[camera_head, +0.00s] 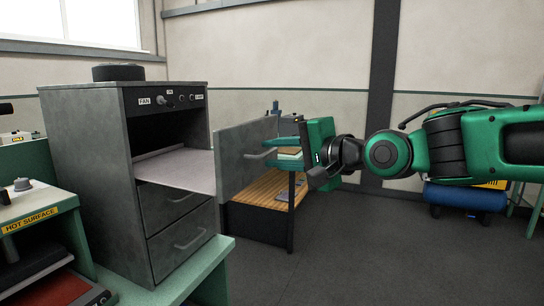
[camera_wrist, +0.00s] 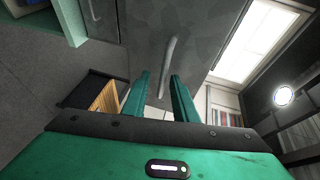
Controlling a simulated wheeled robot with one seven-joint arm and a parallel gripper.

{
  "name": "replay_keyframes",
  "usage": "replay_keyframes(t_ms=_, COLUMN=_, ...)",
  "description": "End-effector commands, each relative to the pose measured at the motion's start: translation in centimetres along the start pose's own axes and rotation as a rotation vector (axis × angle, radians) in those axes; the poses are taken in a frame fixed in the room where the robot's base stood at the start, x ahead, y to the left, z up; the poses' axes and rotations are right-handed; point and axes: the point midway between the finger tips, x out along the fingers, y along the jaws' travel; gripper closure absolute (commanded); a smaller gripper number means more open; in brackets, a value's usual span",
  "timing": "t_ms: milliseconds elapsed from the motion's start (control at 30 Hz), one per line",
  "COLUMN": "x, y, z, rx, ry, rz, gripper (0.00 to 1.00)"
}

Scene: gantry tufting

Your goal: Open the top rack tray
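The grey rack (camera_head: 85,165) stands at left in the head view, with a fan control panel on its upper front. Its top tray (camera_head: 180,168) is pulled far out, and a pale flat surface shows between the opening and the tray's front panel (camera_head: 230,165). The tray's bar handle (camera_head: 262,155) is on that panel and also shows in the wrist view (camera_wrist: 170,55). My gripper (camera_head: 274,149) is at the handle, its green fingers apart. In the wrist view my gripper (camera_wrist: 160,77) has the handle's lower end between the fingers, with visible gaps.
Two lower drawers (camera_head: 175,235) of the rack are shut. A wooden-slatted bench (camera_head: 265,190) stands behind the tray front. A bench with a hot-surface label (camera_head: 30,222) is at far left. The floor (camera_head: 350,250) at front right is clear.

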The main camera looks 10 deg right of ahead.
Motion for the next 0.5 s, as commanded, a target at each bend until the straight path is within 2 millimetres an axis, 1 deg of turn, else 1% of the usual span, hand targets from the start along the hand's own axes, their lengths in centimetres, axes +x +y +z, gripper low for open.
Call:
replay_keyframes(t_ms=133, x=-0.3, y=-0.1, z=0.1, rx=-0.001, ry=-0.001, rz=-0.003, gripper=0.74)
replay_keyframes(t_ms=233, x=-1.2, y=-0.1, z=0.0, rx=0.0, ry=0.0, rz=-0.003, gripper=0.74)
replay_keyframes(t_ms=367, x=-3.3, y=-0.2, z=0.0, rx=-0.001, ry=0.0, rz=-0.005, gripper=0.74)
replay_keyframes(t_ms=500, x=-5.8, y=-0.1, z=-0.1, rx=0.0, ry=0.001, rz=-0.004, gripper=0.74)
